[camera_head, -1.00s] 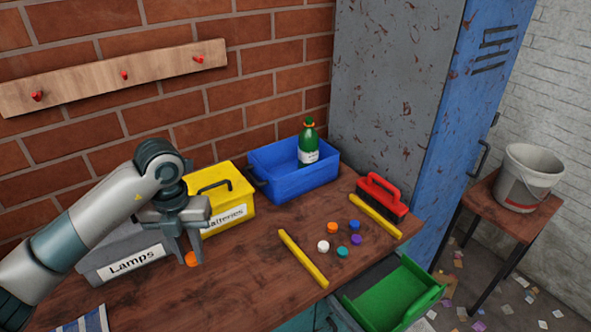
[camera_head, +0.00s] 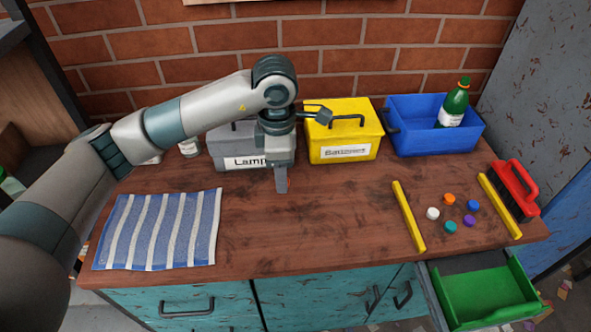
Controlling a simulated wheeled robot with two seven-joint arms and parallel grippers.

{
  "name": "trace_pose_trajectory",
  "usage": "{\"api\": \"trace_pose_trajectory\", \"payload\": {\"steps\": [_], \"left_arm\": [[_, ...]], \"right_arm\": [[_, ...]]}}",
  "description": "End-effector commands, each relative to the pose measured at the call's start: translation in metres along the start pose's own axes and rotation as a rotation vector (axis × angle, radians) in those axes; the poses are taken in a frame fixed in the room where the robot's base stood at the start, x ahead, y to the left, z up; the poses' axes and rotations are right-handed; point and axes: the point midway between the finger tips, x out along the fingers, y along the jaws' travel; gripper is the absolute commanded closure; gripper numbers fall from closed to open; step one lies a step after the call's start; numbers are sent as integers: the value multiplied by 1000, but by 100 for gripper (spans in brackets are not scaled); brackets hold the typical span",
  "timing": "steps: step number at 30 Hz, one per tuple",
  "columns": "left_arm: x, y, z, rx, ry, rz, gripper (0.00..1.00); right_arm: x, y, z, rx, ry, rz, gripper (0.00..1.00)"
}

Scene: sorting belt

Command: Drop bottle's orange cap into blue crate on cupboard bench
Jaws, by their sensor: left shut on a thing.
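My left gripper (camera_head: 282,184) points down over the wooden bench (camera_head: 320,235), in front of the grey box labelled Lamps. The blue crate (camera_head: 441,145) stands at the back right of the bench, to the right of my gripper. My right gripper is not in view.
A yellow box (camera_head: 344,151) stands between my gripper and the crate; the grey box (camera_head: 228,158) is behind the gripper. Yellow bars (camera_head: 408,217) flank the loose caps. A red brush (camera_head: 514,190), striped cloth (camera_head: 158,230) and open green drawer (camera_head: 487,296) are around. The bench's front middle is clear.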

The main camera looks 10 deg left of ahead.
Motion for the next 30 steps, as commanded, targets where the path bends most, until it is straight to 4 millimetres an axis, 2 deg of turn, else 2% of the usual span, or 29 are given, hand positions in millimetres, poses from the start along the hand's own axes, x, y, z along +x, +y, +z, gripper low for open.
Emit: {"api": "trace_pose_trajectory", "payload": {"steps": [21, 27, 30], "left_arm": [[-10, -52, -81, 1386, 0, -12, 98], [-11, -66, -96, 1664, -7, -22, 98], [-12, -70, -100, 1742, -9, -24, 98]], "right_arm": [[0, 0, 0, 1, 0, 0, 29], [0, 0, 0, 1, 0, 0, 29], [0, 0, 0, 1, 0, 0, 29]]}}
